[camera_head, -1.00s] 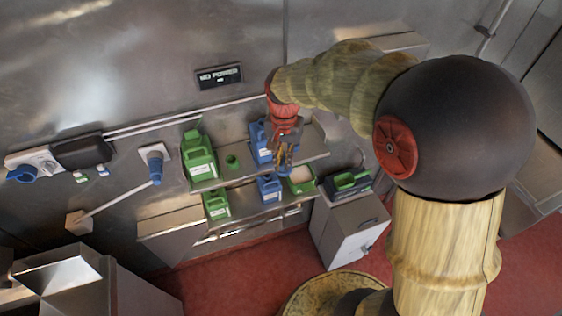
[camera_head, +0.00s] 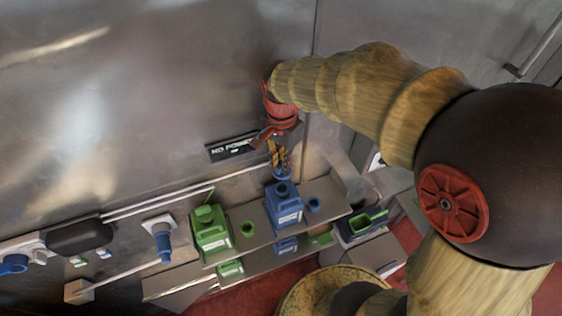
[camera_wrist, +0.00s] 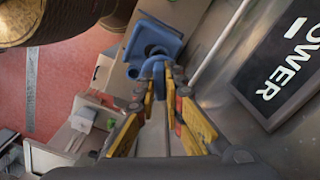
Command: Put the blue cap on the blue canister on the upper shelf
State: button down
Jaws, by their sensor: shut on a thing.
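The blue canister (camera_head: 284,208) with a white label stands upright on the upper shelf (camera_head: 262,236). Its top shows a dark round opening, also seen in the wrist view (camera_wrist: 152,44). My gripper (camera_head: 279,157) points down above the canister. It is shut on the blue cap (camera_head: 282,175), which shows between the yellow fingertips in the wrist view (camera_wrist: 154,68). The cap appears close above the canister's top and slightly off its opening in the wrist view. Whether they touch is hard to tell.
A lower shelf holds more canisters (camera_head: 287,245). A metal wall with a "NO POWER" sign (camera_head: 230,147) stands behind.

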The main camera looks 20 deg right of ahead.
aim_at(282, 175)
jog(key=shift+f+b, duration=1.8)
jog(key=shift+f, duration=1)
jog(key=shift+s+f, duration=0.1)
jog(key=shift+f, duration=0.25)
jog(key=shift+f+b, duration=0.7)
jog(key=shift+f, duration=0.2)
jog(key=c, duration=1.8)
grip_release()
jog(key=shift+o, duration=0.7)
jog(key=o, duration=0.3)
jog(key=shift+r, duration=0.15)
